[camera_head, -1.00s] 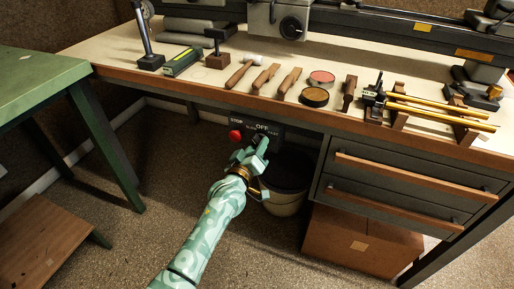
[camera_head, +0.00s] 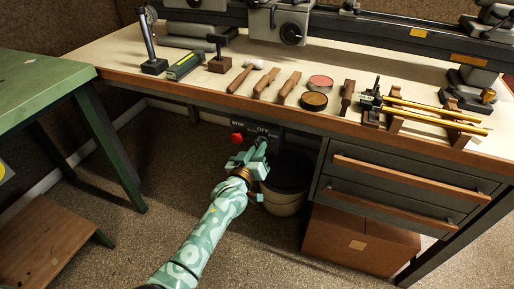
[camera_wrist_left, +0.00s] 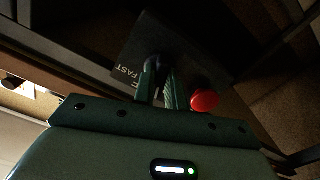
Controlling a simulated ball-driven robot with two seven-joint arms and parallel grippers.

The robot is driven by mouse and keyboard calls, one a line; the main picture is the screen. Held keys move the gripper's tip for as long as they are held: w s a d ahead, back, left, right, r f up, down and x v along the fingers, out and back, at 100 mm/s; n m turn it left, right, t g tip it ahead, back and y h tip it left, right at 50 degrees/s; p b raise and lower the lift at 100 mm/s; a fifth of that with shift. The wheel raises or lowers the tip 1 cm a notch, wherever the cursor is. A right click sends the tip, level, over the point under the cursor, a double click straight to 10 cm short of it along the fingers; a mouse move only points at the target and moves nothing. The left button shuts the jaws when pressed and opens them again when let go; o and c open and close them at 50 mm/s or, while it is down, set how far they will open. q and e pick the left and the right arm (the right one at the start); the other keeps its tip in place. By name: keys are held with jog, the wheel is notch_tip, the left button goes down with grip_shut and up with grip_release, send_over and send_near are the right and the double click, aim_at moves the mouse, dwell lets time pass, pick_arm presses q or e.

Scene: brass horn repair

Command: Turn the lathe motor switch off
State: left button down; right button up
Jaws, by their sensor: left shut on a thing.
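The switch panel (camera_head: 284,138) is a dark plate under the front edge of the bench, with the labels STOP and OFF readable. A red stop button (camera_head: 237,138) sits at its left; it also shows in the left wrist view (camera_wrist_left: 204,100). My left gripper (camera_head: 261,146) reaches up to the panel just below the OFF label. In the left wrist view its two fingers (camera_wrist_left: 160,82) are close together at the panel (camera_wrist_left: 185,42), beside the word FAST. They are shut on the motor switch, which the fingers hide. My right gripper is not in view.
The wooden-topped bench (camera_head: 110,73) carries a lathe, hand tools, round tins and brass tubes. A bin (camera_head: 284,203) stands below the panel. Drawers (camera_head: 400,180) and a cardboard box (camera_head: 360,240) are at the right. A green table (camera_head: 40,85) stands at the left.

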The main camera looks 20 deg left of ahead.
pick_arm(q)
jog(key=shift+f+m+p, duration=0.1)
jog(key=shift+m+p, duration=0.4)
jog(key=shift+m, duration=1.4)
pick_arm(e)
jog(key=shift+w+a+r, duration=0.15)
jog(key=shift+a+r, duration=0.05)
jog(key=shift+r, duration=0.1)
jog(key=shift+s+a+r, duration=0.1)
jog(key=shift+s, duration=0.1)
pick_arm(q)
jog(key=c, duration=1.4)
grip_release()
jog(key=shift+c, duration=0.2)
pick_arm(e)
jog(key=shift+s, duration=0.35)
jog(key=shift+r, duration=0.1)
